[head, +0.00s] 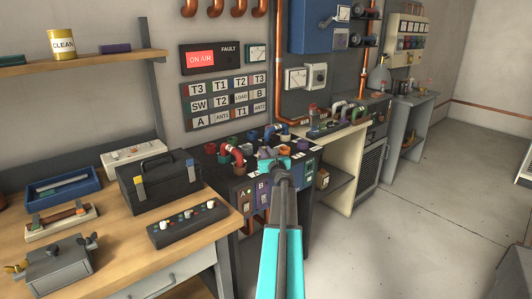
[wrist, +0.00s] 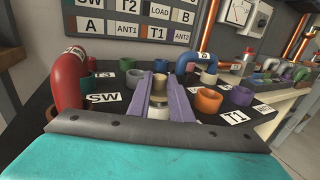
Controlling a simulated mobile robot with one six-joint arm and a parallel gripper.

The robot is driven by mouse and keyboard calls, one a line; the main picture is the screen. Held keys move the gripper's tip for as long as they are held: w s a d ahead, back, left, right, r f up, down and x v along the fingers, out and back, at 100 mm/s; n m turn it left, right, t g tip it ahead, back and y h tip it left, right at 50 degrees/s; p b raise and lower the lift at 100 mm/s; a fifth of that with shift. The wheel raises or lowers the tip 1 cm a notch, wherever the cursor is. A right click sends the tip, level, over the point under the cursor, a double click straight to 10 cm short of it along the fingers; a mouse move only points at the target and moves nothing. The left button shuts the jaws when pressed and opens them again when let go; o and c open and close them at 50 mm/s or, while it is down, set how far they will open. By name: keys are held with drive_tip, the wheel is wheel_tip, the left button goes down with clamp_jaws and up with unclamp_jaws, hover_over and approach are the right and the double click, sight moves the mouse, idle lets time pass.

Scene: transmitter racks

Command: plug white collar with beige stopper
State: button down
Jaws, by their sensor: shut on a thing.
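My gripper (wrist: 162,98) is shut on a beige stopper (wrist: 159,84), held upright between its two lavender fingers over the dark panel of collars. In the head view my gripper (head: 271,155) reaches over this panel, and the stopper is too small to make out. A white collar (wrist: 208,78) shows in the wrist view, right of the fingers, by the right end of a blue curved pipe (wrist: 196,59). Whether the pipe sits in it is unclear. What lies directly under the stopper is hidden by the fingers and wrist.
A red curved pipe (wrist: 68,82) stands left of the fingers. A black toolbox (head: 160,180) sits on the wooden bench (head: 115,255) to the left. A label board (head: 225,101) hangs behind.

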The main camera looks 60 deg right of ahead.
drive_tip(key=shift+f+b, duration=0.6)
drive_tip(key=shift+f, duration=0.1)
drive_tip(key=c, duration=1.5)
unclamp_jaws()
drive_tip(key=shift+c, duration=0.2)
drive_tip(key=shift+s+a, duration=0.1)
drive_tip(key=v, duration=1.3)
drive_tip(key=shift+s+a+b, duration=0.25)
drive_tip(key=shift+b, duration=0.1)
